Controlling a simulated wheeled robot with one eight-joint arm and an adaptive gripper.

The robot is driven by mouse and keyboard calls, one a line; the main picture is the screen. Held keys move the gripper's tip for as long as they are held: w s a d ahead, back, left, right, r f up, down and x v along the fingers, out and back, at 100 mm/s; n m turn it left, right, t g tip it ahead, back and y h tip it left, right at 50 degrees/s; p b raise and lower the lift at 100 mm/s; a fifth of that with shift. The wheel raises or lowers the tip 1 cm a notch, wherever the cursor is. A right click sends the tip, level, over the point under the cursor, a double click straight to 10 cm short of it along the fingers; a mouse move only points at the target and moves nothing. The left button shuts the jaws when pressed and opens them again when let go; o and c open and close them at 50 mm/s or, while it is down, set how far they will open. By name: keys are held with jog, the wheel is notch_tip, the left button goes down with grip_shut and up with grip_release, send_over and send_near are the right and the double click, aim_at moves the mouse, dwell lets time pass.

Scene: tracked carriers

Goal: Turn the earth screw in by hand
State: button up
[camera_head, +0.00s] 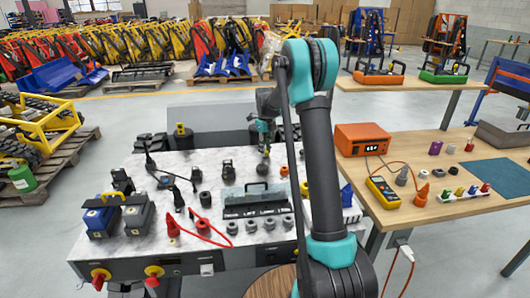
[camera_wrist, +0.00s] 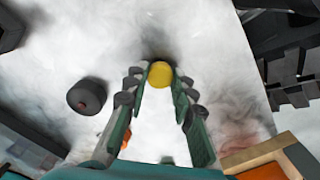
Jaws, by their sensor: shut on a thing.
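My gripper (camera_head: 264,148) points down over the back of the white marbled panel in the head view. In the wrist view, the fingertips of my gripper (camera_wrist: 161,80) are closed on a yellow round head (camera_wrist: 159,74), which looks like the earth screw. Its shaft and any hole under it are hidden. In the head view the screw is too small and too covered by the gripper to make out.
The panel (camera_head: 160,235) carries several dark knobs and sockets, red plugs with a lead (camera_head: 203,226) and a blue-and-grey block pair (camera_head: 118,215). A dark round knob (camera_wrist: 87,96) stands left of my fingers. A wooden table (camera_head: 430,205) with a yellow meter (camera_head: 383,192) is at right.

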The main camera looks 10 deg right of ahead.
jog(key=m, duration=0.4)
jog(key=shift+m, duration=0.3)
jog(key=o, duration=0.9)
jog(key=shift+o, duration=0.2)
